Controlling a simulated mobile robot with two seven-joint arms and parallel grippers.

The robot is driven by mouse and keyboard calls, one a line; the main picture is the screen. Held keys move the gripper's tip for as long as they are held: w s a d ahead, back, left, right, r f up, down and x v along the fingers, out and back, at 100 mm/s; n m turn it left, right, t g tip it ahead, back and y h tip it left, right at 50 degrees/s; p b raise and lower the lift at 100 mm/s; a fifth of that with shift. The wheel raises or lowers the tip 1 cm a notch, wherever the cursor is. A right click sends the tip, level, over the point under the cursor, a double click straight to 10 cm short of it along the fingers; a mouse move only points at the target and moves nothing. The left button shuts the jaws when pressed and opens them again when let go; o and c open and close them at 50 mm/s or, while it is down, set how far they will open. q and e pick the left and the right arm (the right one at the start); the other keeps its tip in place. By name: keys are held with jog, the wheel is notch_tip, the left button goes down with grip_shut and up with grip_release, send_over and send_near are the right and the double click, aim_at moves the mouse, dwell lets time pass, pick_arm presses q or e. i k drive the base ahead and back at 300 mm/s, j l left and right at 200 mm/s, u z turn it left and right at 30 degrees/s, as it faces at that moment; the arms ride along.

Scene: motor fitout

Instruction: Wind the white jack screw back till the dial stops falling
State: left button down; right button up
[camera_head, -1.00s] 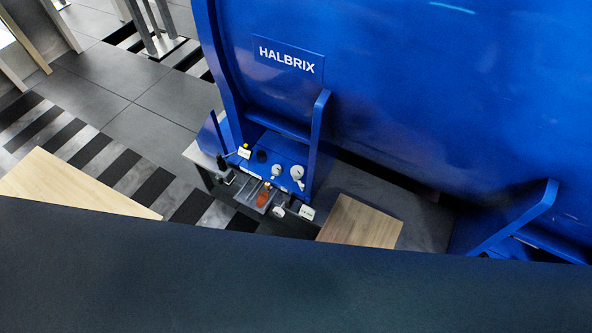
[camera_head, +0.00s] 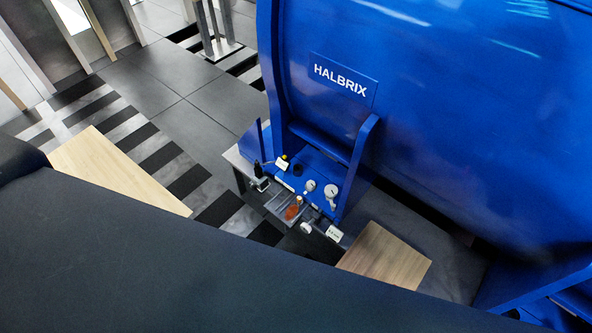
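The blue motor foot (camera_head: 318,168) carries several small fittings under the big blue housing. Two small round white pieces sit on it, one on the left (camera_head: 310,185) and a larger one (camera_head: 332,190) on the right that looks like a dial. Another small white round piece (camera_head: 306,227) sits lower, at the front edge by an orange-brown part (camera_head: 292,211). I cannot tell for sure which one is the jack screw, and no dial reading can be made out. Neither gripper is in view.
The blue HALBRIX housing (camera_head: 420,110) fills the upper right. Wooden boards lie at left (camera_head: 115,170) and lower right (camera_head: 385,258). Small white tags (camera_head: 334,233) stand by the fittings. Striped floor (camera_head: 150,150) lies left. A dark form close to the camera hides the bottom.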

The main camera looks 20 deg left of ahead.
aim_at(331, 191)
jog(key=i+j+z, duration=0.15)
jog(key=j, duration=0.35)
jog(key=i+j+z, duration=0.15)
jog(key=j, duration=0.35)
jog(key=i+j+z, duration=0.15)
jog(key=j, duration=0.4)
jog(key=i+j+z, duration=0.15)
jog(key=j, duration=0.45)
jog(key=i+j+z, duration=0.15)
jog(key=j, duration=0.4)
jog(key=i+j+z, duration=0.15)
jog(key=j, duration=0.45)
